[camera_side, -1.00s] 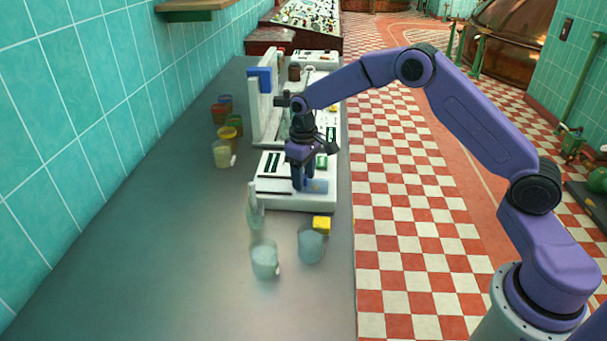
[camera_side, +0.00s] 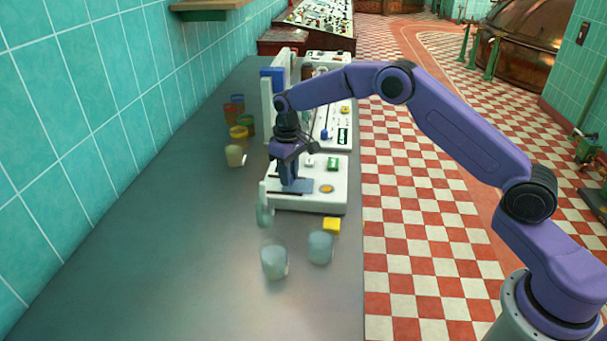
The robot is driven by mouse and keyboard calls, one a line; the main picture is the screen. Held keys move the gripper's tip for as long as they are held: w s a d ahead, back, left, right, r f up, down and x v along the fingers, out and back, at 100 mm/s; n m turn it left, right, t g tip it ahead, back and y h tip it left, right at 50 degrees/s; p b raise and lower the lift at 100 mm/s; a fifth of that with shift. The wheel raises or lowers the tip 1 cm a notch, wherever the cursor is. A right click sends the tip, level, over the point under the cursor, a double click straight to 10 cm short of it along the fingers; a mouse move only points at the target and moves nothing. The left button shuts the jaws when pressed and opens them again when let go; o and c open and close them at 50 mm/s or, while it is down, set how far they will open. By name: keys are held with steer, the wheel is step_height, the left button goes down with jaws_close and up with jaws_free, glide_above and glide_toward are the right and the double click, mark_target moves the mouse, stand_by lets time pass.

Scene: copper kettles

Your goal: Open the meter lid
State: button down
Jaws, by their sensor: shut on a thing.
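The meter is a low white box (camera_side: 322,203) on the grey bench, with a green patch and dark slots on its top. Its lid looks like a small flat blue piece (camera_side: 303,187) on the top, left of a round yellow-orange spot (camera_side: 327,188) that lies uncovered. My gripper (camera_side: 288,181) points down at the lid's left part and is shut on it. The fingers hide part of the lid, and the exact grip is too small to see.
A yellow block (camera_side: 332,225) and clear cups (camera_side: 320,246) (camera_side: 274,261) stand in front of the meter. Coloured jars (camera_side: 238,133) and a pale cup (camera_side: 235,155) are at the left. A tall white device with a blue top (camera_side: 271,75) stands behind. The front left bench is clear.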

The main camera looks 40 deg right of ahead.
steer(key=shift+w+a, duration=0.7)
steer(key=shift+w, duration=0.05)
steer(key=c, duration=0.9)
jaws_free()
steer(key=shift+r, duration=0.1)
step_height(320, 180, up, 17)
steer(key=shift+r, duration=0.15)
